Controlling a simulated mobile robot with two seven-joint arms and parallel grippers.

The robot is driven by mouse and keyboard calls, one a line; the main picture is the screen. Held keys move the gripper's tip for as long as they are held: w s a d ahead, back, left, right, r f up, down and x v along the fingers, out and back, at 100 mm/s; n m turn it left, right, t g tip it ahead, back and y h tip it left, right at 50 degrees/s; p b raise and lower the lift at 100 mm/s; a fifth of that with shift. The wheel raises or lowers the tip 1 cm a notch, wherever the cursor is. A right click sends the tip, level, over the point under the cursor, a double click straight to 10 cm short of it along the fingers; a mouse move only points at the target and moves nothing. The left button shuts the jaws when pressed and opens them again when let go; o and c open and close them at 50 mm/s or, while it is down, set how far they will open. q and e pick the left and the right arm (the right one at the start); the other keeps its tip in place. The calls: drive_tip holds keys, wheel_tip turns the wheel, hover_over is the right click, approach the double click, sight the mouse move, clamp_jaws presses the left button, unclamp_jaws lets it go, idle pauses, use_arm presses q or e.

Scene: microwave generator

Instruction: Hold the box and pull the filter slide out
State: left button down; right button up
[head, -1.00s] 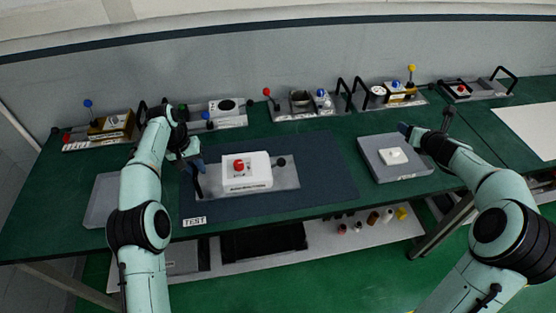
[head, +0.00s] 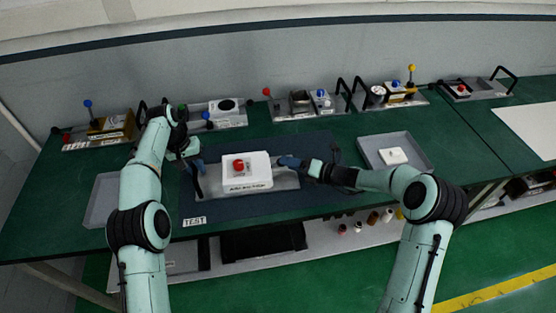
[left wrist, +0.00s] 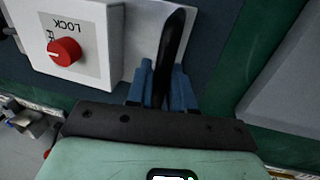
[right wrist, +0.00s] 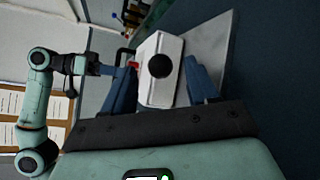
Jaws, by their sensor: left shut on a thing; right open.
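The white box (head: 247,174) with a red knob (head: 238,164) sits on a grey metal plate on the dark mat. In the left wrist view the box (left wrist: 85,50) shows the word LOCK beside its red knob (left wrist: 65,51). My left gripper (head: 197,166) is shut on a black handle (left wrist: 172,45) at the plate's left end. My right gripper (head: 284,161) is open at the box's right side. In the right wrist view a round black knob (right wrist: 160,66), on the box's side, lies between the open blue fingers, seemingly not gripped. The slide itself is mostly hidden.
A grey tray (head: 420,160) with a white block (head: 393,156) stands to the right. Another grey tray (head: 100,205) is at the left, partly behind my left arm. Several fixtures with levers line the back edge. A TEST label (head: 194,221) lies in front.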

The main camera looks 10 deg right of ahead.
sight(278, 160)
drive_tip(key=x, duration=0.5)
drive_tip(key=shift+w+a+f, duration=0.1)
drive_tip(key=shift+w+a, duration=0.05)
